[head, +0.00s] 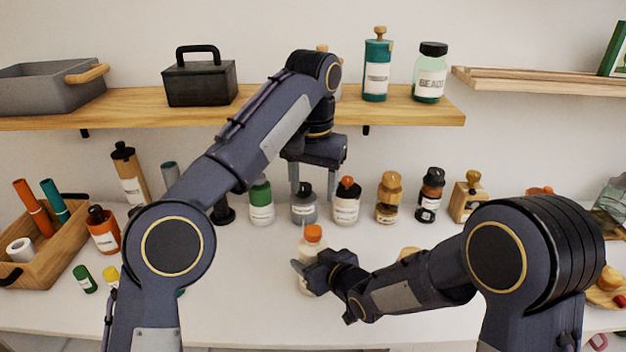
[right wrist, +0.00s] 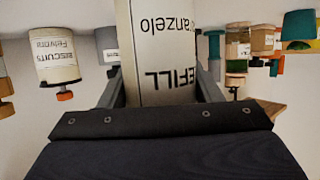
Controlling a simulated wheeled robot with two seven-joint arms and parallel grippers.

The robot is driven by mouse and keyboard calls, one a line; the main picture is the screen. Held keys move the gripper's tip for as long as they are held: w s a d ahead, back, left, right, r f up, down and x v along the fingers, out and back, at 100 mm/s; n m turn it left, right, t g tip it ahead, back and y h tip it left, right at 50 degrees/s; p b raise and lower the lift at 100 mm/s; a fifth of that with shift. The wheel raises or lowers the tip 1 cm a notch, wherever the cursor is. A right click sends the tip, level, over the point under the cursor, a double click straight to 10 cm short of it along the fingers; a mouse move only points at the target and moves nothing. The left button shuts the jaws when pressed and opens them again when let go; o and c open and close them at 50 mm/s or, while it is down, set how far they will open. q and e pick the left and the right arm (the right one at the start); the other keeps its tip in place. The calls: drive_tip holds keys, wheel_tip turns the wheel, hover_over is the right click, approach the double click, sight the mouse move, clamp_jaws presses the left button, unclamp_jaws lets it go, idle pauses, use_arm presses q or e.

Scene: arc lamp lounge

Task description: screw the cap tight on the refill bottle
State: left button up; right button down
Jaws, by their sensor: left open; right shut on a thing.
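The refill bottle (head: 305,245) is pale with an orange cap (head: 313,232) on top, standing upright near the middle of the white table. I cannot tell how tight the cap sits. My right gripper (head: 312,272) is shut on the bottle's body and hides much of it. In the right wrist view the bottle (right wrist: 165,50) is between the fingers, its REFILL label upside down and its cap out of frame. My left gripper (head: 313,192) is open and empty, fingers pointing down, above the cap and apart from it.
A wooden tray (head: 50,250) is at left. A wooden shelf (head: 265,108) runs above. The table front-centre is mostly clear.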

use_arm(q)
drive_tip(key=shift+r, duration=0.5)
use_arm(e)
drive_tip(key=shift+c, duration=1.8)
unclamp_jaws()
use_arm(q)
drive_tip(key=shift+f+b, duration=0.35)
use_arm(e)
drive_tip(key=v, duration=0.7)
drive_tip(key=shift+s+d, duration=0.2)
drive_tip(key=shift+s, duration=0.1)
drive_tip(key=shift+r, duration=0.15)
